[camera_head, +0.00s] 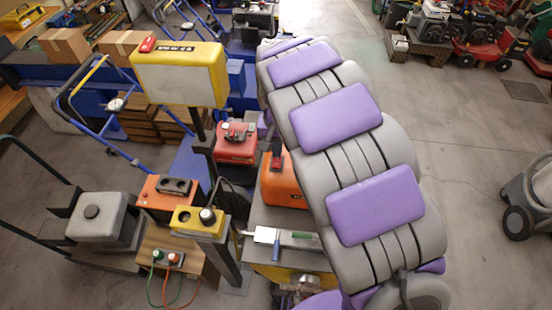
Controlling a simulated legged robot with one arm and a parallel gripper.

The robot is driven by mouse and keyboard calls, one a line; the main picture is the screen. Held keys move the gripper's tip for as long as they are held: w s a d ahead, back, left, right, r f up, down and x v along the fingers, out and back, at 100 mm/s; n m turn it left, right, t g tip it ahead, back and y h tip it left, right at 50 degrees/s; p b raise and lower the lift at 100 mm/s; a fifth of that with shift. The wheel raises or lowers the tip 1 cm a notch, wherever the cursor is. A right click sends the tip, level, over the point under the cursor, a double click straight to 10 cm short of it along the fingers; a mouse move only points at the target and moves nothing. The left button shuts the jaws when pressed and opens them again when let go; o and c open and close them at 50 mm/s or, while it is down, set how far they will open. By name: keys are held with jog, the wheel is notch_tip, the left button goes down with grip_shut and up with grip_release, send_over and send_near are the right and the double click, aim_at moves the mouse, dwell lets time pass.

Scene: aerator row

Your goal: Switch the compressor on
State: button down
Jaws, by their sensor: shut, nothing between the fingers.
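No thing here is clearly marked as the compressor, so I cannot tell which one it is. A small box with a green and a red knob (167,259) sits on a wooden block at the lower left, with green and orange cables hanging from it. A yellow box with a black dial (198,223) stands just above it. An orange box with a dark top part (165,194) is behind that. A red case (236,143) and an orange case with a black and red top piece (281,180) stand farther right. My grey and purple arm crosses the middle; my gripper's fingers do not show.
A yellow sign box (180,74) on a dark post rises at the left. A grey tank-like unit (104,217) stands lower left, beside blue tubular frames. Open concrete floor (470,150) lies right of my arm; a grey wheeled machine (530,195) is at the right edge.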

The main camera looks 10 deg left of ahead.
jog(key=shift+r+p, duration=1.15)
jog(key=shift+r, duration=1.85)
jog(key=shift+s+d, duration=0.1)
jog(key=shift+d, duration=0.15)
jog(key=s+d+r+m+b, duration=0.1)
jog(key=s+d+r, duration=0.2)
jog(key=s+d, duration=0.4)
jog(key=s+d+r, duration=0.3)
jog(key=s+d, duration=0.3)
jog(key=d, duration=0.4)
jog(key=s+d+f+g, duration=0.1)
jog(key=s+d, duration=0.2)
jog(key=s, duration=0.6)
jog(key=s+d+f+b, duration=0.1)
jog(key=s+d, duration=0.2)
jog(key=s, duration=0.6)
jog(key=shift+s+f+g+b, duration=0.3)
jog(key=shift+s+g, duration=0.05)
jog(key=shift+g, duration=0.05)
